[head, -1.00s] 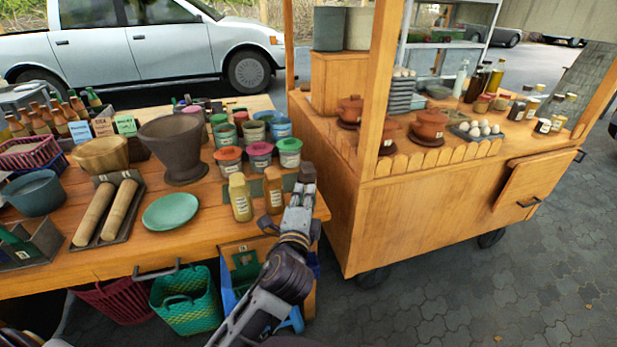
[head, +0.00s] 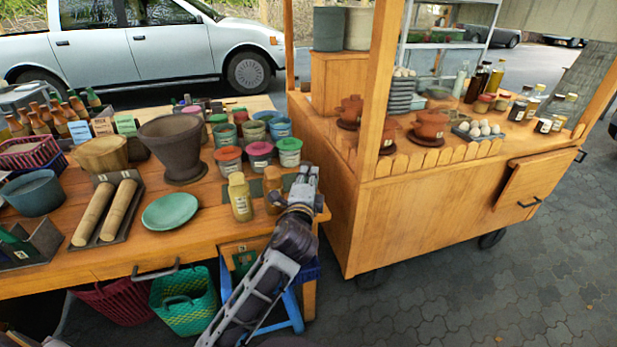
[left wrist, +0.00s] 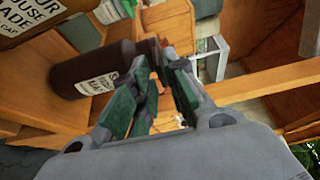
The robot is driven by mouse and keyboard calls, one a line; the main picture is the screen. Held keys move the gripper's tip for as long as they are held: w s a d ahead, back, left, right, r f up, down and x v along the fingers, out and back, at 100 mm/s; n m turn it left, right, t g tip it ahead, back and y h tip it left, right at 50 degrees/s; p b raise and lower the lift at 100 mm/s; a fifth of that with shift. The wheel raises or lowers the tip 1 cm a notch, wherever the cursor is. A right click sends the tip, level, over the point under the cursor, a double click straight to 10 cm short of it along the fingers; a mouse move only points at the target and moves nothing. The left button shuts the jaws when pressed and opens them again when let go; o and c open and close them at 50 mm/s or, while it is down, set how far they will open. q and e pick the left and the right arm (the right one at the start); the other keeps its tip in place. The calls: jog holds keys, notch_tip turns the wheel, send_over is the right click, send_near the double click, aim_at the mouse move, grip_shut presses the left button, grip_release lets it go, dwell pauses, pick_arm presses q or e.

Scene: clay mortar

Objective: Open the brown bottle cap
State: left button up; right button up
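A brown bottle (head: 272,186) stands upright at the right front of the wooden table, beside a yellow bottle (head: 240,197). A dark brown bottle (left wrist: 85,72) with a white label shows sideways in the left wrist view, its neck end close to my fingertips. My left gripper (head: 304,176) is at the table's right edge, right of the brown bottle. In the left wrist view its green-padded fingers (left wrist: 160,62) stand apart with a gap between them. I cannot tell whether they touch the cap, which is partly hidden. My right gripper is not in view.
Lidded pots (head: 228,158) stand behind the bottles. A dark mortar (head: 173,145) and a green plate (head: 170,211) are to the left. A wooden cart (head: 400,222) stands close on the right. A labelled bottle (left wrist: 38,14) fills the wrist view's top left.

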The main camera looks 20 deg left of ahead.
pick_arm(q)
jog(key=shift+w, duration=0.15)
jog(key=shift+c, duration=0.2)
grip_shut()
